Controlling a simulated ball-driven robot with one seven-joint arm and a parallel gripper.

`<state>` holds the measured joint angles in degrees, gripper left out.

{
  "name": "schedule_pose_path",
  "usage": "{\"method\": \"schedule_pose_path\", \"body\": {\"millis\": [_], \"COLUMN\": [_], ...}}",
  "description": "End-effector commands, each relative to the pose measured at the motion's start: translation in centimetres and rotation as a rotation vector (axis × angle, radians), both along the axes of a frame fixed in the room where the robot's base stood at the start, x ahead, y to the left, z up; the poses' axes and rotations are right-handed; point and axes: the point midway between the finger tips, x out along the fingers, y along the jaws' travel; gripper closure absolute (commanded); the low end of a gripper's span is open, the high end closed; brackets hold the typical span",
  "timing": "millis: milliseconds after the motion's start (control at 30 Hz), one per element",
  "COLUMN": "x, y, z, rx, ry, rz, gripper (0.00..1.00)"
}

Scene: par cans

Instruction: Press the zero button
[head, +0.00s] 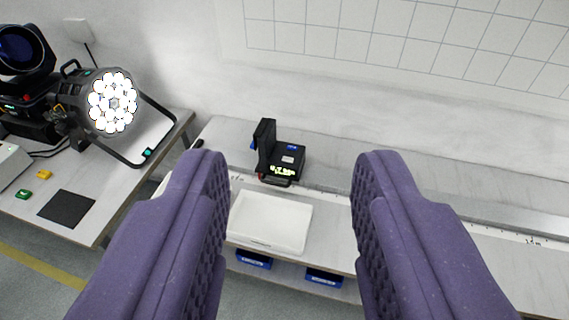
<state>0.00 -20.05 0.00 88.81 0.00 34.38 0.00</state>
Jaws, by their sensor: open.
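My gripper (288,205) is open and empty, its two purple padded fingers wide apart in the foreground. Between and beyond the fingertips, a small black device (290,157) stands on the long grey bench against the wall. It has a lit yellow-green readout (283,170), too small to read surely, and an upright black part (264,140) at its left with a blue patch. A small red spot shows low on its front left. I cannot make out which part is the zero button. The fingers appear apart from the device.
A white tray (270,222) lies in front of the device, with blue bins (254,258) below. A measuring strip (495,233) runs along the bench. At left, a table holds a lit par can (112,102), a black mat (67,208) and small green (23,194) and yellow (44,174) blocks.

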Motion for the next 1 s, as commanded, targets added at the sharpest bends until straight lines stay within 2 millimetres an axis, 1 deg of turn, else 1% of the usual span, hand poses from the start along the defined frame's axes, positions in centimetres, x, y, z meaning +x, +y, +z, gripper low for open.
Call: {"method": "schedule_pose_path", "body": {"millis": [400, 433, 467, 500, 567, 600, 633, 1000], "x": [0.00, 0.00, 0.00, 0.00, 0.00, 0.00, 0.00, 0.00], "y": [0.00, 0.00, 0.00, 0.00, 0.00, 0.00, 0.00, 0.00], "z": [0.00, 0.00, 0.00, 0.00, 0.00, 0.00, 0.00, 0.00], "rx": [0.000, 0.000, 0.000, 0.000, 0.000, 0.000, 0.000, 0.000], "ry": [0.000, 0.000, 0.000, 0.000, 0.000, 0.000, 0.000, 0.000], "rz": [0.000, 0.000, 0.000, 0.000, 0.000, 0.000, 0.000, 0.000], "gripper": [0.57, 0.60, 0.67, 0.76, 0.90, 0.99, 1.00, 1.00]}}
